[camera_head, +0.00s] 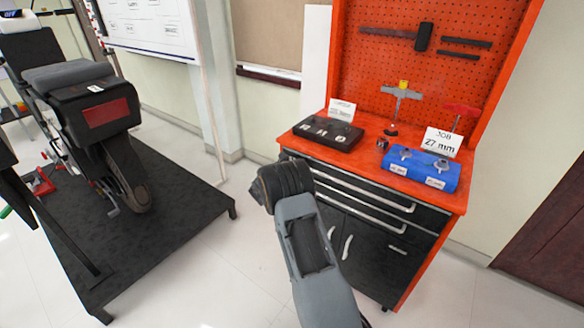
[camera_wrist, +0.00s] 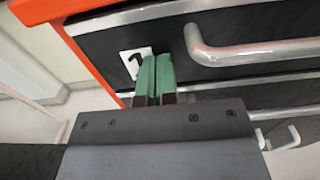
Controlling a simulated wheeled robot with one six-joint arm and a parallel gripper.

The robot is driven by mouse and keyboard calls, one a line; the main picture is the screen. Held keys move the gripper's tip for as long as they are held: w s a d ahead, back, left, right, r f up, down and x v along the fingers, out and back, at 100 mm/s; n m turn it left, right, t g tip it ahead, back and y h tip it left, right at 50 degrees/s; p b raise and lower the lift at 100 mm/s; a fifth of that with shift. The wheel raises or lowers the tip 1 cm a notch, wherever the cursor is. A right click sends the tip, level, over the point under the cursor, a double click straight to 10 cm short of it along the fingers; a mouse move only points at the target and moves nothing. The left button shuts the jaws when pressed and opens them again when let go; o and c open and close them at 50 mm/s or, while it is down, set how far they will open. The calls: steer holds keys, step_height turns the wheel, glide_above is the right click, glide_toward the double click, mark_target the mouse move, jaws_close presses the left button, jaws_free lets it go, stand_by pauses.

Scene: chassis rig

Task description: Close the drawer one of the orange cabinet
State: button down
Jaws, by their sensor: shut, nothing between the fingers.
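The orange cabinet (camera_head: 376,152) stands right of centre in the head view, with black drawer fronts and silver handles below its orange top. In the wrist view, drawer one (camera_wrist: 108,42) shows as a black front with a white label (camera_wrist: 134,62) marked 1 and a silver bar handle (camera_wrist: 255,52). My gripper (camera_wrist: 156,76) has its green fingers together and empty. The fingertips are at the drawer front, just right of the label and left of the handle; contact is unclear. The fingers are hidden in the head view. How far the drawer stands out is hard to tell.
A black tray (camera_head: 328,134) and a blue box (camera_head: 418,172) with signs sit on the cabinet top. Tools hang on the orange pegboard (camera_head: 440,72). A motorbike (camera_head: 95,110) stands on a black platform (camera_head: 150,240) at left. White floor is clear between platform and cabinet.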

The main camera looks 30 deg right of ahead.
steer(key=p+v, duration=0.1)
steer(key=v, duration=1.3)
steer(key=s+f+m+g+y+p, duration=0.2)
steer(key=s+m+g+y+p, duration=0.15)
steer(key=s+m+g, duration=0.5)
steer(key=s+a+r+m+y+p, duration=0.35)
steer(key=s+r+m+y, duration=0.2)
steer(key=s, duration=0.45)
steer(key=s+a+r+m+t+y+p, duration=0.1)
steer(key=s+a+r+m+y+p, duration=0.1)
steer(key=r, duration=0.7)
steer(key=s+a+r+m+t+y+p, duration=0.2)
steer(key=r+p, duration=0.4)
steer(key=r, duration=0.3)
steer(key=s+a+r+m+t+y+p, duration=0.2)
steer(key=s+a+r+m+y+p, duration=0.1)
steer(key=r, duration=0.6)
steer(key=s+a+m+p, duration=0.1)
steer(key=s+a+p, duration=0.1)
steer(key=shift+s+a+y, duration=0.35)
steer(key=shift+s+y, duration=0.05)
